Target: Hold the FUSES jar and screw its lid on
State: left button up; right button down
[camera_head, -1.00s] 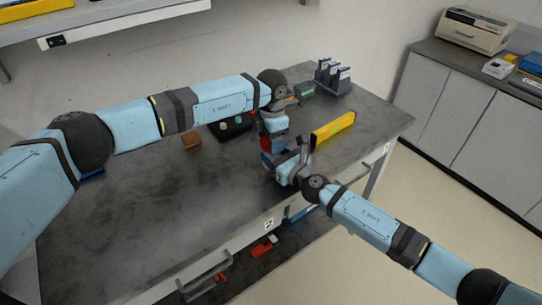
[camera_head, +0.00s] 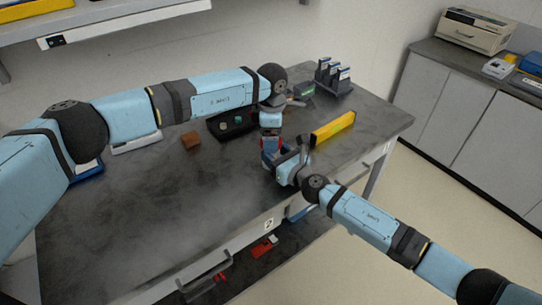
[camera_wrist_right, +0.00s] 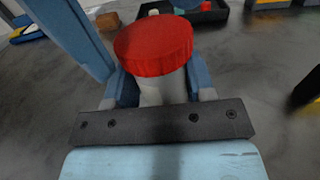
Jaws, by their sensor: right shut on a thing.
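The jar (camera_wrist_right: 158,92) is pale and upright between the fingers of my right gripper (camera_wrist_right: 163,86), which is shut on it. Its label is not readable. A round red lid (camera_wrist_right: 153,45) sits on top of the jar in the right wrist view; whether it is threaded on cannot be told. In the head view my right gripper (camera_head: 280,162) is above the table's front part. My left gripper (camera_head: 270,126) is just above and behind it, close over the jar; its jaws are too small and covered to read. The lid's top is uncovered in the wrist view.
The dark table (camera_head: 130,225) has a yellow bar (camera_head: 333,129) to the right, a black tray (camera_head: 232,124) and a brown block (camera_head: 190,140) behind, and a rack of upright boxes (camera_head: 334,74) at the back. The table's front left is clear.

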pick_arm(q)
jog(key=shift+r, duration=1.5)
jog(key=shift+c, duration=0.4)
jog(key=n, duration=0.2)
jog(key=r+n, duration=0.1)
jog(key=n, duration=0.3)
jog(key=shift+d+r, duration=0.15)
jog(key=shift+r, duration=0.2)
jog(key=n, duration=0.2)
jog(key=r+n, duration=0.1)
jog(key=n, duration=0.3)
jog(key=shift+r, duration=0.4)
jog(key=shift+f, duration=4.05)
